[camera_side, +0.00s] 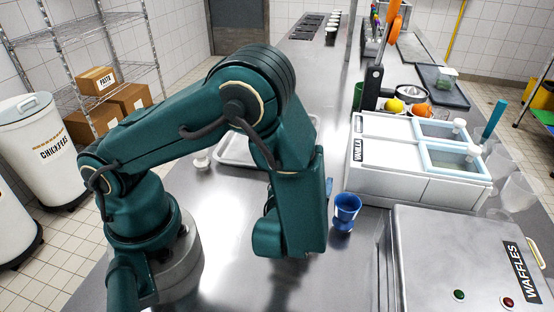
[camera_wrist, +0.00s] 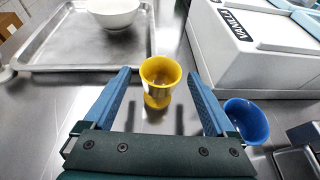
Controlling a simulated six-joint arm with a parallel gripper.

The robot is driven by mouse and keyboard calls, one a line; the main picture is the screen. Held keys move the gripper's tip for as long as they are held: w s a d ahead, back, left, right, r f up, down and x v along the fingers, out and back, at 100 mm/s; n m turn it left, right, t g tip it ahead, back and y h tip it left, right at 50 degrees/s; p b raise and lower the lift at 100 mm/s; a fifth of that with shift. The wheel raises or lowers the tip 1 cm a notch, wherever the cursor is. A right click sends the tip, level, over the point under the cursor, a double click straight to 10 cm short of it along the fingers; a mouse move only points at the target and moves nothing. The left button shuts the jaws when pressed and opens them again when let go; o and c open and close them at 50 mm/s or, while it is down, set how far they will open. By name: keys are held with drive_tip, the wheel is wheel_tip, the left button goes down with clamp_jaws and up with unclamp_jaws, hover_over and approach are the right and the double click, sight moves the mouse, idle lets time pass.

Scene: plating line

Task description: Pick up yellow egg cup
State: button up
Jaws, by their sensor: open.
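In the wrist view a yellow egg cup (camera_wrist: 160,74) stands upright on the steel counter, ahead of my gripper and roughly centred between its fingers. My gripper (camera_wrist: 160,88) is open and empty, with one blue finger to each side of the yellow cup's line. A blue egg cup (camera_wrist: 246,121) stands just outside the right finger. In the side view the blue egg cup (camera_side: 346,210) stands to the right of my arm. The yellow egg cup and most of my gripper are hidden behind my arm there.
A metal tray (camera_wrist: 50,58) with a white bowl (camera_wrist: 114,12) lies at the upper left. The white vanilla dispenser (camera_wrist: 250,60) stands close on the right. A waffle maker (camera_side: 455,260) stands front right in the side view. The counter around the yellow cup is bare.

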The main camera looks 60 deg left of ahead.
drive_tip(key=shift+x, duration=0.85)
drive_tip(key=c, duration=1.4)
drive_tip(key=shift+r, duration=0.1)
drive_tip(key=shift+c, duration=0.2)
